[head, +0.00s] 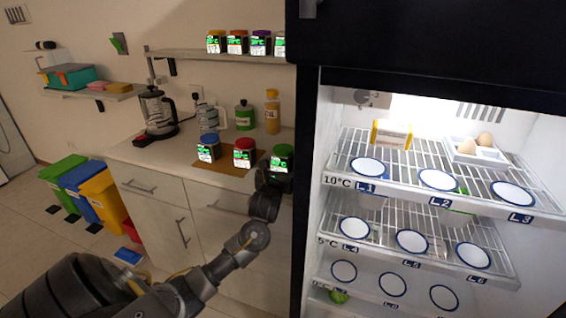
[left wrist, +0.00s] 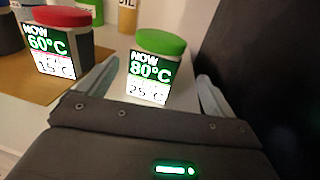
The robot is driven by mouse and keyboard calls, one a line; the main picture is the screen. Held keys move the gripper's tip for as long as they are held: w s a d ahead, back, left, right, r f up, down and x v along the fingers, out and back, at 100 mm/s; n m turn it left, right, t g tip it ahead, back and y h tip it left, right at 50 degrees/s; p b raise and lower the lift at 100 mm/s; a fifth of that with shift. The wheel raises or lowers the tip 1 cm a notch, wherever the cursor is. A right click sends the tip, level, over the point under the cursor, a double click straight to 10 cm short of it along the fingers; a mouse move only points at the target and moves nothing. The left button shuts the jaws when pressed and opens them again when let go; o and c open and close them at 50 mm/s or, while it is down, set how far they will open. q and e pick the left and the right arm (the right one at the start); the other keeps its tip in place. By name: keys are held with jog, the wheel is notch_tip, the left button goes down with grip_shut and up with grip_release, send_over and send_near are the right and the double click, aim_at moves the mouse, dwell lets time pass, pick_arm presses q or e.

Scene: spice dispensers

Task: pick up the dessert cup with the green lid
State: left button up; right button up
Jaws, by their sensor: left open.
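The dessert cup with the green lid (head: 283,152) stands at the right end of the counter, beside the fridge. In the left wrist view the green-lidded cup (left wrist: 152,68) shows a label reading 80°C above 25°C. My left gripper (left wrist: 152,92) is open, its two fingers on either side of the cup's lower part, and I cannot tell whether they touch it. In the head view my left gripper (head: 277,176) hides part of the cup. A red-lidded cup (head: 244,152) and a blue-lidded cup (head: 208,147) stand to its left. My right gripper is not in view.
The open fridge (head: 310,150) stands close on the right, its dark side wall near the gripper. Bottles and a kettle (head: 157,110) stand behind and left. A shelf (head: 220,55) with several jars hangs above.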

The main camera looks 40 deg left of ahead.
aim_at(281, 162)
pick_arm(q)
jog(key=shift+r+x, duration=0.15)
jog(key=shift+x, duration=1.15)
jog(key=shift+r+x, duration=0.15)
jog(key=shift+x, duration=1.2)
jog(key=shift+s+a, duration=0.1)
jog(key=shift+a, duration=0.05)
jog(key=c, duration=1.2)
